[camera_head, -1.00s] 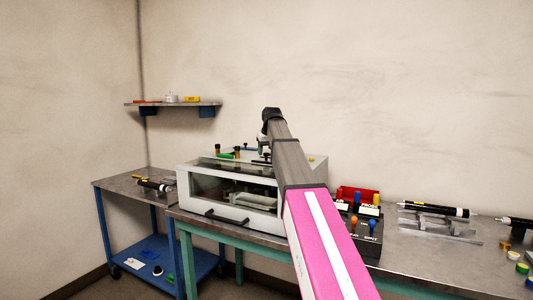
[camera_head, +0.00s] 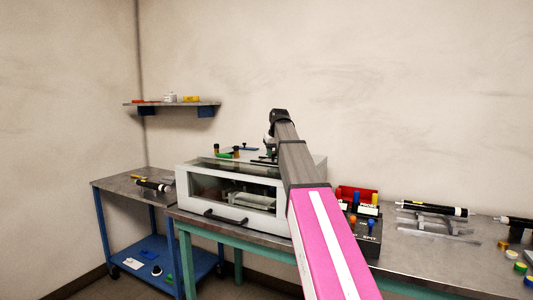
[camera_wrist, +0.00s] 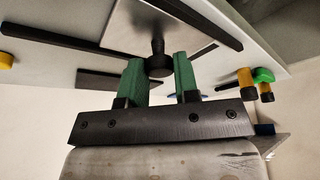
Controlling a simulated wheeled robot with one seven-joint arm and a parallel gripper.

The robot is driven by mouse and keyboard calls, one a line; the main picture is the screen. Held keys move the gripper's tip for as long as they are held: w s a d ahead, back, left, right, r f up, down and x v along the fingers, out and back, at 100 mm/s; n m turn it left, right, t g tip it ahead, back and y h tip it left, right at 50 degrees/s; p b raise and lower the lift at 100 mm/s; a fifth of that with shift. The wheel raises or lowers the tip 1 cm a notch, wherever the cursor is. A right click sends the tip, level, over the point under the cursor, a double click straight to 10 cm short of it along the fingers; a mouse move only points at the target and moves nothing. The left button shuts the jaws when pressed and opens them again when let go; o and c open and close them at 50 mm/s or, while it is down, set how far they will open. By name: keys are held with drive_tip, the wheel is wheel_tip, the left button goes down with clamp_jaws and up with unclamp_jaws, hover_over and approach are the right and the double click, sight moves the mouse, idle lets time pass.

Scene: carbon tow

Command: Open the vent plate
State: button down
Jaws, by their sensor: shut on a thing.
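The vent plate (camera_wrist: 150,25) is a bare metal sheet on the pale top of the cabinet, lying between black rails, in the wrist view. Its black knob (camera_wrist: 157,62) sits between the green fingers of my gripper (camera_wrist: 158,72), which is shut on it. In the head view, the white cabinet (camera_head: 271,223) with its glass front window stands on the bench. My arm reaches over its top, and the arm hides the vent plate and most of my gripper there.
A dark control box (camera_head: 367,238) and red bin sit right of the cabinet. A blue cart (camera_head: 135,190) and a wall shelf (camera_head: 172,104) are left.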

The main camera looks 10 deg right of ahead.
drive_tip(key=s+d, duration=0.1)
drive_tip(key=d, duration=0.1)
drive_tip(key=s+d, duration=0.2)
drive_tip(key=shift+s+d, duration=0.15)
drive_tip(key=shift+d, duration=0.1)
drive_tip(key=c, duration=0.9)
unclamp_jaws()
drive_tip(key=shift+o, duration=0.2)
drive_tip(key=v, duration=1)
drive_tip(key=shift+r, duration=0.4)
